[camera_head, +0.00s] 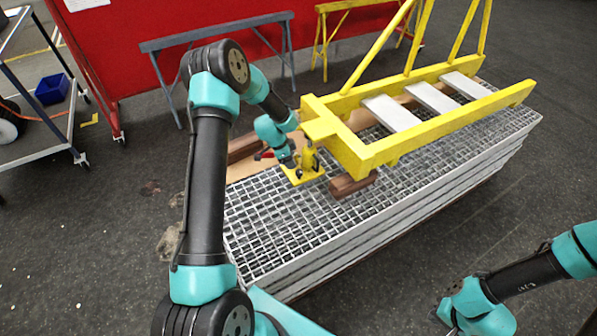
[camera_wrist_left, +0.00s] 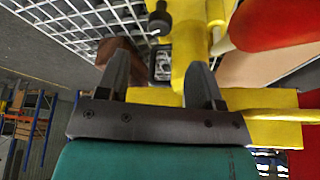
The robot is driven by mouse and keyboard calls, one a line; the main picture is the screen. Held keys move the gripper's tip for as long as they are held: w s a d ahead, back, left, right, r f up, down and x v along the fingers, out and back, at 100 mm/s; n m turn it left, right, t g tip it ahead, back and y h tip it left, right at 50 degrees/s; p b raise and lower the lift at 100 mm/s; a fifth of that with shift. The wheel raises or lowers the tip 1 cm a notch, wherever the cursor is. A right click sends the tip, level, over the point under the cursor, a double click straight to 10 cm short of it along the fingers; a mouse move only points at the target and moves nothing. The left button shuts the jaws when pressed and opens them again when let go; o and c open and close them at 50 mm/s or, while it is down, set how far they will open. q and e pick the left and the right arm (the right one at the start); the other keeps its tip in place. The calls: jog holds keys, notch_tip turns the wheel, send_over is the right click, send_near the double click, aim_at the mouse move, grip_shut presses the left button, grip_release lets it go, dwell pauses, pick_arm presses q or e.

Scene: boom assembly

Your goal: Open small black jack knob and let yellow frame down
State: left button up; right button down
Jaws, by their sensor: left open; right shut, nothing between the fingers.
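The yellow jack (camera_head: 309,160) stands on its square yellow base on the grating, under the near left end of the yellow frame (camera_head: 375,153). The frame is raised above the grating at this end. My left gripper (camera_head: 290,161) is at the jack's left side. In the left wrist view my left gripper (camera_wrist_left: 160,80) is open, its two dark fingers apart and pointing at the jack body (camera_wrist_left: 188,50). A small black knob (camera_wrist_left: 159,20) shows just beyond the fingers, not gripped.
A stack of metal gratings (camera_head: 290,235) supports everything. A brown wooden block (camera_head: 352,184) lies right of the jack. A large red part (camera_wrist_left: 280,22) is close at the upper right of the left wrist view. A grey trestle (camera_head: 218,36) stands behind; the grating's front part is clear.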

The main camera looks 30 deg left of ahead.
aim_at(299, 171)
pick_arm(q)
jog(key=x, duration=0.9)
jog(key=c, duration=0.9)
jog(key=shift+n+t+y, duration=0.4)
jog(key=shift+n, duration=1.1)
